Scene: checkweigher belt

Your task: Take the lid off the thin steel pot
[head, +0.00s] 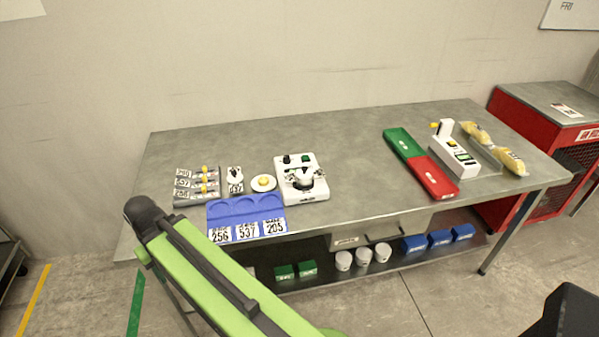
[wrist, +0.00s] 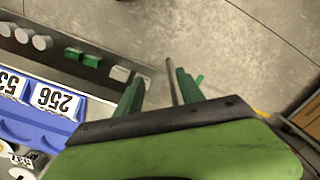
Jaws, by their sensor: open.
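A small steel pot-like vessel with a pale top and side handles (head: 304,178) sits on a white bench device (head: 297,193) on the steel table. It is too small to tell whether its top is a separate lid. The wrist view does not show it clearly. My gripper (wrist: 158,88) shows in the wrist view with its two green fingers apart and nothing between them. It is over the floor and the table's front edge area, away from the vessel. In the head view my green arm crosses the table's front left, and the fingers cannot be made out.
A blue tray (head: 246,206) with number cards lies left of the device, also in the wrist view (wrist: 38,128). Behind it are a yellow-topped dish (head: 263,183) and a rack (head: 196,187). A green-red tray (head: 397,144) stands right. The table's middle (head: 350,160) is clear.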

